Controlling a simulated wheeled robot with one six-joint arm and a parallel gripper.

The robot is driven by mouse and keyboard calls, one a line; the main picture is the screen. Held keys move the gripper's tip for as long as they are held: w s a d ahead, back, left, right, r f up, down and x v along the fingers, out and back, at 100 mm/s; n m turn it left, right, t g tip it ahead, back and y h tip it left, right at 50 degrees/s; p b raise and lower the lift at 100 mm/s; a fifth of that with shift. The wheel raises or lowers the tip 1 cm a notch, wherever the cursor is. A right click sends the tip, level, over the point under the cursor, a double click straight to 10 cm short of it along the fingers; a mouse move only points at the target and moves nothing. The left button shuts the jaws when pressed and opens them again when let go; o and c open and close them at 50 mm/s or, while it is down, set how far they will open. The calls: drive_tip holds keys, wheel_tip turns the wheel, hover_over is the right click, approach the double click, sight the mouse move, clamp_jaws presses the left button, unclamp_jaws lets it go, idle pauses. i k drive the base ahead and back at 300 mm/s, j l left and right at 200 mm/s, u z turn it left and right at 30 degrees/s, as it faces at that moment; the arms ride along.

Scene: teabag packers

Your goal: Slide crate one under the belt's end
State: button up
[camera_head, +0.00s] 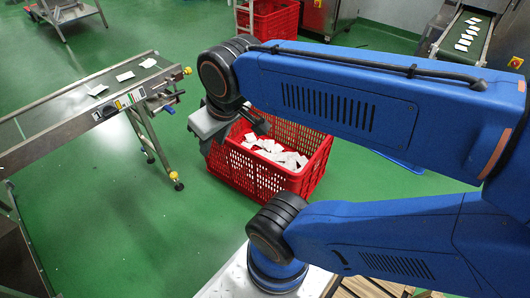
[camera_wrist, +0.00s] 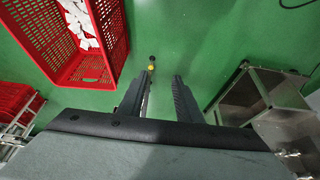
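A red slatted crate (camera_head: 262,172) with white packets in it stands on the green floor, right of the conveyor. No label shows which crate it is. It also shows at the upper left of the wrist view (camera_wrist: 84,68). The conveyor belt (camera_head: 75,107) carries a few white packets, and its end (camera_head: 157,62) is left of the crate, with open floor between them. My gripper (camera_wrist: 162,77) is open and empty. In the head view it hangs over the crate's far left part and partly hides it. In the wrist view its fingers lie right of the crate, apart from it.
Another red crate (camera_head: 275,20) stands at the back. A second belt with packets (camera_head: 467,38) is at the upper right. A metal conveyor leg (camera_head: 150,135) stands near the crate. In the wrist view, a metal-framed object (camera_wrist: 262,100) is at the right. Green floor in front is clear.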

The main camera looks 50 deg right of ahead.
sight(259, 167)
drive_tip(key=i+j, duration=0.4)
drive_tip(key=i, duration=0.2)
drive_tip(key=i+j, duration=0.4)
drive_tip(key=i, duration=0.2)
drive_tip(key=i+j+z, duration=0.1)
drive_tip(key=z, duration=0.35)
drive_tip(key=i+j+z, duration=0.15)
drive_tip(key=z, duration=0.35)
drive_tip(key=i+j+z, duration=0.1)
drive_tip(key=z, duration=0.35)
drive_tip(key=j+z, duration=0.1)
drive_tip(key=z, duration=0.95)
